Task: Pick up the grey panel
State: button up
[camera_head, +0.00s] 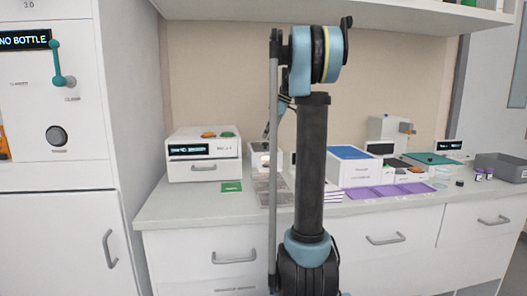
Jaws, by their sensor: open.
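A flat grey panel (262,186) lies on the counter left of centre, in front of a small white device. My own arm and a thin pole cover part of it, so its full outline is hidden. My gripper (267,134) is small and dark in the picture, partly hidden behind the pole and arm. It hangs above the small white device, apart from the panel as far as I can see. Nothing shows between its fingers.
A white instrument (204,168) with a display stands left, a green card (231,187) before it. A white box with a blue top (350,153) and purple trays (392,191) stand right. A grey bin (501,168) is at far right. A shelf (400,14) overhangs the counter.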

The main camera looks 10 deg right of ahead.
aim_at(265, 143)
jog(key=shift+x, duration=2.2)
jog(key=shift+w+a, duration=0.1)
jog(key=shift+w, duration=0.05)
jog(key=shift+r, duration=0.1)
grip_shut()
